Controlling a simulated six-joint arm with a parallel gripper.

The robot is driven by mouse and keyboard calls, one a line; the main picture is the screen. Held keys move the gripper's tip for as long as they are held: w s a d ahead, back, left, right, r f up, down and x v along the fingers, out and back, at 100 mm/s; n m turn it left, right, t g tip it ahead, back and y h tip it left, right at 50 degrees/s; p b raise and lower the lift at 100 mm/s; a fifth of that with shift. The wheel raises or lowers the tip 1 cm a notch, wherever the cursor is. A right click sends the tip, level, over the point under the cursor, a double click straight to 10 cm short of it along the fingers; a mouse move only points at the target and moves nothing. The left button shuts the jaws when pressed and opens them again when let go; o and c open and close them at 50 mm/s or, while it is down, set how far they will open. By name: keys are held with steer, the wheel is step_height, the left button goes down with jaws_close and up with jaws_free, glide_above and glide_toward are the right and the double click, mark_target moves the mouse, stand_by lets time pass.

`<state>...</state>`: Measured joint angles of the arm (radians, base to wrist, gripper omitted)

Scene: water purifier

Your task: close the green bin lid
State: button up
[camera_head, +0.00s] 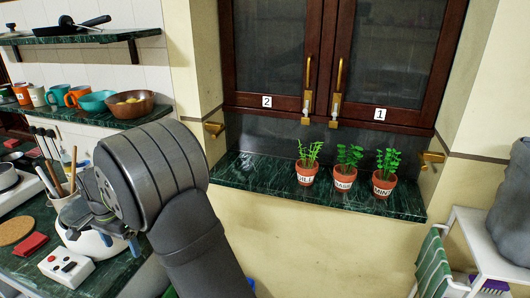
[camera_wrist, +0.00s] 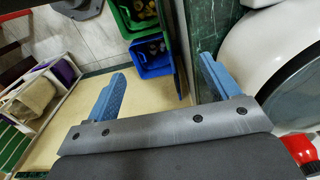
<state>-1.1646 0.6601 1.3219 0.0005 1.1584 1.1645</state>
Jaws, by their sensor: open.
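The green bin (camera_wrist: 122,24) is at the top of the wrist view, below my gripper, with several small items visible inside its open top. Its lid cannot be told apart clearly. In the head view only a sliver of green shows at the bottom edge, behind my arm. My gripper (camera_wrist: 160,86) has its two blue fingers spread wide with nothing between them. It is apart from the bin. In the head view my gripper (camera_head: 104,240) is at the left, over the counter edge near a white round appliance.
A blue bin (camera_wrist: 153,69) stands against the green bin. The green counter (camera_head: 108,277) holds a utensil pot and a white control box (camera_head: 66,266). Potted herbs (camera_head: 348,163) stand on the sill. A white rack (camera_head: 485,250) is at the right. Bare wall lies between.

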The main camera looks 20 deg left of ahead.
steer(key=shift+f, duration=0.1)
steer(key=c, duration=1.1)
steer(key=w+f+n+t, duration=0.1)
steer(key=w+f, duration=0.1)
steer(key=w+d+f+n+t, duration=0.1)
steer(key=w+f, duration=0.1)
steer(key=f, duration=0.1)
steer(key=w+f+n+t+y, duration=0.1)
steer(key=w+f, duration=0.1)
steer(key=shift+d+f+n, duration=0.15)
steer(key=shift+f+n, duration=0.15)
steer(key=shift+f, duration=0.05)
jaws_close()
step_height(320, 180, down, 9)
steer(key=n+t+y, duration=0.1)
steer(key=n+y, duration=0.3)
steer(key=n, duration=0.4)
steer(key=s+d+f+n+g+y, duration=0.1)
steer(key=s+d+f+n+g, duration=0.15)
steer(key=s, duration=0.25)
steer(key=s+d+f+n+g+y, duration=0.1)
steer(key=s+f+n+g, duration=0.1)
steer(key=s+n, duration=0.2)
steer(key=shift+t, duration=0.25)
steer(key=shift+x, duration=5)
